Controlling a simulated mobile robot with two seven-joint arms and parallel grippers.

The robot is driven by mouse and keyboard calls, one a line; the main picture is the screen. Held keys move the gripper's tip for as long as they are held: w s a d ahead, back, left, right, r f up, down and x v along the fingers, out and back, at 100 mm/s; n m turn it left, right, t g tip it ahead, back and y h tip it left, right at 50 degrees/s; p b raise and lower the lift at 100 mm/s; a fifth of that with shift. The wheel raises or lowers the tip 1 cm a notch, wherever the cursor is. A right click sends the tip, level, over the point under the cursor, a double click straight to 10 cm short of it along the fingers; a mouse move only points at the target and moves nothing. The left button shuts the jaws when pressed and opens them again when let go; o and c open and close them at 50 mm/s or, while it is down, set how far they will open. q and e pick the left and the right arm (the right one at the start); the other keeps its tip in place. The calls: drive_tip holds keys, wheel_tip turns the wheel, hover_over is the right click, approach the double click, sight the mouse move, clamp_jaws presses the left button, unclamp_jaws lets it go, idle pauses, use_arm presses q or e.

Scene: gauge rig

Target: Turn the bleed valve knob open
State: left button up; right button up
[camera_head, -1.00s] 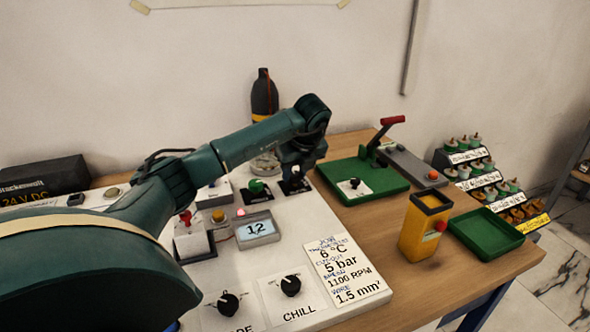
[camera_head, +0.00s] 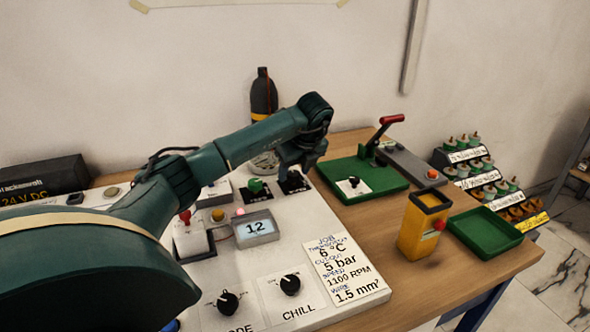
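My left arm reaches in from the left over the white panel (camera_head: 290,225). My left gripper (camera_head: 297,166) points down over a small black plate (camera_head: 294,185) at the panel's back right. A knob on that plate is mostly hidden beneath the gripper, and I cannot tell whether the fingers touch it or are open or shut. I cannot read a label naming the bleed valve. A green knob (camera_head: 256,185) on another black plate sits just left of it. A round gauge-like part (camera_head: 265,163) behind is partly covered by my arm. My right gripper is out of view.
A display (camera_head: 256,228) reads 1.2. Two black dials (camera_head: 228,302) (camera_head: 290,284) and a job card (camera_head: 345,268) lie toward the front. A dark bottle (camera_head: 263,95) stands behind. A green base with a red-handled lever (camera_head: 362,180) and a yellow box (camera_head: 423,227) stand right.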

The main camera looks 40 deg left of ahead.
use_arm(q)
drive_tip(key=p+v, duration=0.1)
drive_tip(key=v, duration=1.2)
drive_tip(key=shift+r, duration=0.1)
idle(0.3)
